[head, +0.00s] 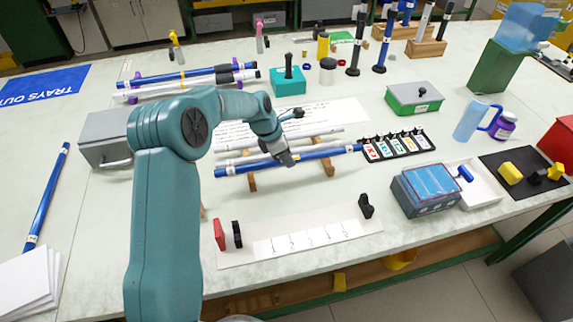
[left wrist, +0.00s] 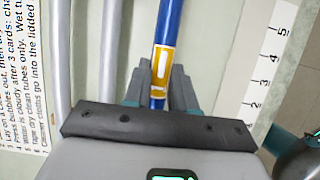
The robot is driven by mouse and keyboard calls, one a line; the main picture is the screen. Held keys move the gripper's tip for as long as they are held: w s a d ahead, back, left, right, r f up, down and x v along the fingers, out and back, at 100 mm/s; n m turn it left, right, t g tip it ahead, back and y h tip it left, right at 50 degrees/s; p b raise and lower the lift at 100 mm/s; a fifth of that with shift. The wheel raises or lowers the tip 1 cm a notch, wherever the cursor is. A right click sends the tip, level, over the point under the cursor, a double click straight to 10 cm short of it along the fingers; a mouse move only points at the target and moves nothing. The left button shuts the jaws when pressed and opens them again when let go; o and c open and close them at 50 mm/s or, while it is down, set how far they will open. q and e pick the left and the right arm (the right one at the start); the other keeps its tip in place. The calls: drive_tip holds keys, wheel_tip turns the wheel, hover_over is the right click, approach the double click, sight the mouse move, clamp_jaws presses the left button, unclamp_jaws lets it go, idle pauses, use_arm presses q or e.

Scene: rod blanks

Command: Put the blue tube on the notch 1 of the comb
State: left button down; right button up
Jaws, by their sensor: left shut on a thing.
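My left gripper (head: 288,160) is shut on a long blue tube (head: 235,169), around its middle. The tube lies level across or just above the front of two wooden rails; I cannot tell if it touches them. In the left wrist view the blue tube (left wrist: 170,35) runs away between the fingers (left wrist: 158,98), with a yellow label at the grip. A black strip with several numbered, coloured cards and black uprights (head: 398,146), probably the comb, lies at the tube's right end. Its notches are too small to make out.
Grey tubes (head: 255,152) lie behind the blue one on the rails (head: 326,167). A white board with a numbered scale (head: 305,238) lies in front. A grey-blue box (head: 430,200) stands right. Another blue tube (head: 47,195) lies far left. Bare table shows between rails and board.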

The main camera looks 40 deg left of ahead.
use_arm(q)
wheel_tip(320, 180, down, 4)
drive_tip(key=shift+f, duration=0.15)
drive_tip(key=shift+f, duration=0.1)
drive_tip(key=c, duration=0.9)
unclamp_jaws()
drive_tip(key=shift+r, duration=0.25)
drive_tip(key=v, duration=1.2)
drive_tip(key=shift+b, duration=0.3)
